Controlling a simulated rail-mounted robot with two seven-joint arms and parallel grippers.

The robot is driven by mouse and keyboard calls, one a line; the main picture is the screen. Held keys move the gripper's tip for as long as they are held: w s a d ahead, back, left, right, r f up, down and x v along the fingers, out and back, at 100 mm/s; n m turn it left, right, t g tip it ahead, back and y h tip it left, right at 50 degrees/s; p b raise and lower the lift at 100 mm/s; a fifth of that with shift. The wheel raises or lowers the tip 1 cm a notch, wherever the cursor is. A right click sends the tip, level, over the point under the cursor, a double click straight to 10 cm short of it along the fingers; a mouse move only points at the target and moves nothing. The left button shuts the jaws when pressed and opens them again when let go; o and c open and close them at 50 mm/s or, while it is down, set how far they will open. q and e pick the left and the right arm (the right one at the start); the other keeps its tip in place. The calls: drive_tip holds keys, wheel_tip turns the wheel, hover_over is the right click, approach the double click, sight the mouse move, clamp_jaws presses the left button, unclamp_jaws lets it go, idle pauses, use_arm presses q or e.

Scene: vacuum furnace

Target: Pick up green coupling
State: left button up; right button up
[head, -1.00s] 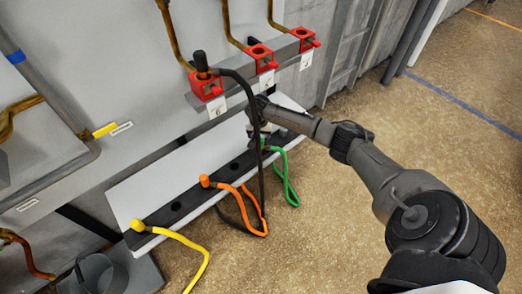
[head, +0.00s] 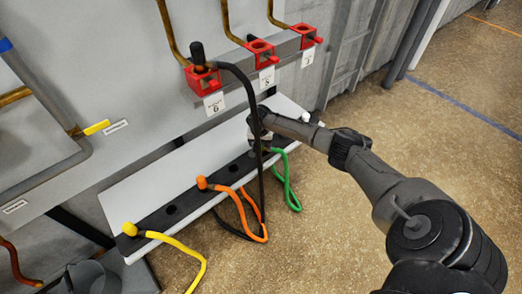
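The green coupling's hose (head: 288,184) hangs in a loop off the front of the shelf (head: 144,186). The coupling itself is mostly hidden behind the black hose and my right gripper (head: 262,146). My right gripper is at the hose's upper end, over the right part of the dark strip with holes. Its fingers are hidden, so I cannot tell whether they are open or shut on the coupling. My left gripper is out of view.
A black hose (head: 256,110) hangs from the left red socket (head: 203,78), in front of my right gripper. Two more red sockets (head: 261,52) sit along the ledge. An orange coupling (head: 202,183) and a yellow coupling (head: 130,229) stand in the strip.

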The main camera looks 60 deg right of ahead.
drive_tip(key=c, duration=1.2)
drive_tip(key=shift+o, duration=0.2)
drive_tip(key=shift+r, duration=0.15)
